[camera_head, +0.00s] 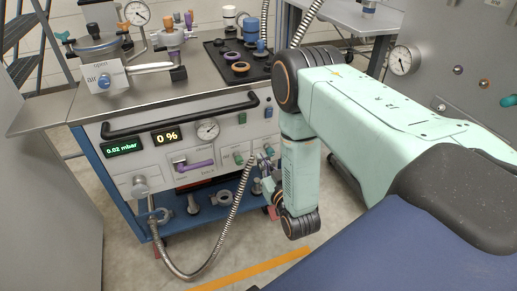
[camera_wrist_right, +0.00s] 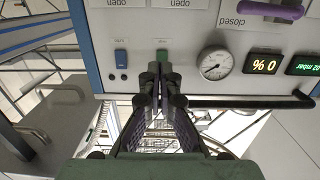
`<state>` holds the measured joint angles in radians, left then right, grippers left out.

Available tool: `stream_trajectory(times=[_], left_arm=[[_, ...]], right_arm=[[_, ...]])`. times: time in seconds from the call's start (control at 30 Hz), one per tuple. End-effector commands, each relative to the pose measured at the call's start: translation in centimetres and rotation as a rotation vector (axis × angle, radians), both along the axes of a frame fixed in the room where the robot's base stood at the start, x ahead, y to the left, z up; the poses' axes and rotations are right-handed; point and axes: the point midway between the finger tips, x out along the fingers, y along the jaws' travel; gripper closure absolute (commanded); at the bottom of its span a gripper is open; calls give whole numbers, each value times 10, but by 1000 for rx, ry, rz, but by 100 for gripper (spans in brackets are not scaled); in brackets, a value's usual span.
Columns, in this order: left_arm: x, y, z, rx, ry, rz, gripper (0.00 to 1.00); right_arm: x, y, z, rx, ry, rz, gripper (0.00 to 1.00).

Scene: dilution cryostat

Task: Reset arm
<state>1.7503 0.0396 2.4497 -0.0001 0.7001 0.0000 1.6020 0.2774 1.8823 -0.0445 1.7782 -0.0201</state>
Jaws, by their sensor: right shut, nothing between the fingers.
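My right arm comes in from the right in the head view and bends down in front of the instrument cart. My right gripper (camera_head: 267,167) is small and partly hidden behind its wrist there, close to the cart's front panel (camera_head: 222,146). In the right wrist view the right gripper (camera_wrist_right: 155,72) has its fingers together with nothing between them. They point toward the panel, which appears upside down, and line up with a green switch (camera_wrist_right: 163,56). I cannot tell whether they touch it. My left gripper is not in view.
The panel carries a black handle bar (camera_head: 180,115), a gauge (camera_head: 208,129), a 0 % display (camera_head: 167,136) and a purple lever (camera_head: 195,165). A flexible metal hose (camera_head: 233,215) loops down to the floor. A grey cabinet with a gauge (camera_head: 403,60) stands at the right.

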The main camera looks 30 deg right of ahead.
Motion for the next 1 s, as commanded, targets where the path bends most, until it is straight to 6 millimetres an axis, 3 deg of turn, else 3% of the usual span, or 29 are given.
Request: stream_trajectory(times=[0.73,0.87,1.0], left_arm=[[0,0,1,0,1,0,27],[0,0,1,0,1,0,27],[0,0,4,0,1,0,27]], right_arm=[[-8,2,-6,7,23,1,100],[-22,6,-40,47,182,1,100],[-76,29,-93,128,511,18,100]])
